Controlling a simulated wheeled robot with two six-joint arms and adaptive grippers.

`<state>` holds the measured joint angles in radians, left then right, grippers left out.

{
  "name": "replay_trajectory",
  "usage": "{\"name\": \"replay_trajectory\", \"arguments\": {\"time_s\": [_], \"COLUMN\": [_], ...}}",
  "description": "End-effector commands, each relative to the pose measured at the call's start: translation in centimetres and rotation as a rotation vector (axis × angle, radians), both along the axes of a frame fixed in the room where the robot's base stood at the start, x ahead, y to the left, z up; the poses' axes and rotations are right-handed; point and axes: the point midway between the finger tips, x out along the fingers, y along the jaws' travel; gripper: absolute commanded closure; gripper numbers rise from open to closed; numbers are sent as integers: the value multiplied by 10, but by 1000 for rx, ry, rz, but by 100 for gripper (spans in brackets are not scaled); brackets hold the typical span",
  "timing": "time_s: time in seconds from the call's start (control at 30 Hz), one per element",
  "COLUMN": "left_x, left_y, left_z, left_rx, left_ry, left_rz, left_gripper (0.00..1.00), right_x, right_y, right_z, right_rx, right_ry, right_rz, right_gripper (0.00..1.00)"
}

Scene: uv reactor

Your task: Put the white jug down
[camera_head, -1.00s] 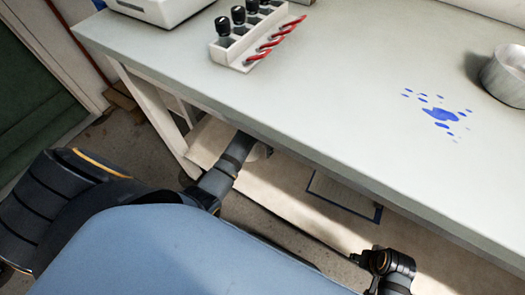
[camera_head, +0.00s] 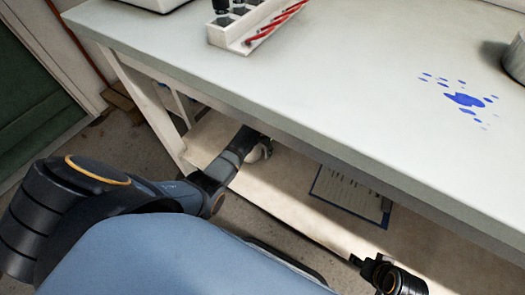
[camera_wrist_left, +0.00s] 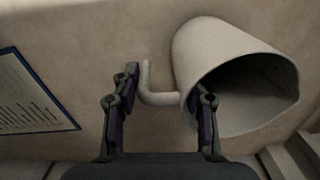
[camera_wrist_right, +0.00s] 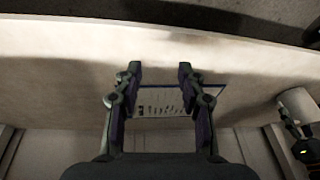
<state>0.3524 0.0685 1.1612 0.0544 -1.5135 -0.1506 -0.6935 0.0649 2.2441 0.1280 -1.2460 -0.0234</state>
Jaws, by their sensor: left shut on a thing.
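The white jug (camera_wrist_left: 235,75) is in the left wrist view, its dark open mouth facing the camera. Its handle (camera_wrist_left: 158,97) lies between the fingers of my left gripper (camera_wrist_left: 163,105), which is shut on it. The right wrist view shows the jug (camera_wrist_right: 300,106) at the right edge. I cannot tell whether it touches the lower shelf (camera_head: 296,205). My right gripper (camera_wrist_right: 160,75) is open and empty.
A clipboard with a written sheet (camera_head: 350,192) lies on the lower shelf, right of the jug. The bench top (camera_head: 330,90) overhangs the shelf. On it are a white rack with red-striped items (camera_head: 240,38), a blue spill (camera_head: 465,99) and a metal pot (camera_head: 516,60).

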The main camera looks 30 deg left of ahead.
Motion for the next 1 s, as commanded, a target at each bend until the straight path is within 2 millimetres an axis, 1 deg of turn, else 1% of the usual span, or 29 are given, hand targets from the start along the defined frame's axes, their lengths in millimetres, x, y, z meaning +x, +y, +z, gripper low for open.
{"name": "replay_trajectory", "arguments": {"time_s": [0.13,0.17,0.3,0.33,0.57,0.67,0.77,0.93,0.97,1.0], "left_x": [0,0,0,0,0,0,0,0,0,0], "left_y": [0,0,0,0,0,0,0,-1,-1,-1], "left_z": [-2,-2,-2,-2,-2,2,20,65,73,82], "left_rx": [0,0,0,0,0,0,0,1,1,1], "left_ry": [0,0,0,0,0,-1,-2,-2,-3,-2], "left_rz": [0,0,0,0,0,0,0,0,0,0], "left_gripper": [100,53,34,33,33,33,33,33,33,33], "right_x": [0,0,0,0,0,0,-1,-6,-8,-9], "right_y": [0,0,0,0,0,0,-3,-11,-13,-15], "right_z": [0,0,0,0,0,1,13,39,43,42], "right_rx": [0,0,0,0,0,0,-13,-51,-56,-64], "right_ry": [-1,-2,-2,-2,-2,0,35,129,147,166], "right_rz": [0,0,0,0,0,0,2,2,1,-2], "right_gripper": [60,60,60,60,60,60,60,60,60,60]}}
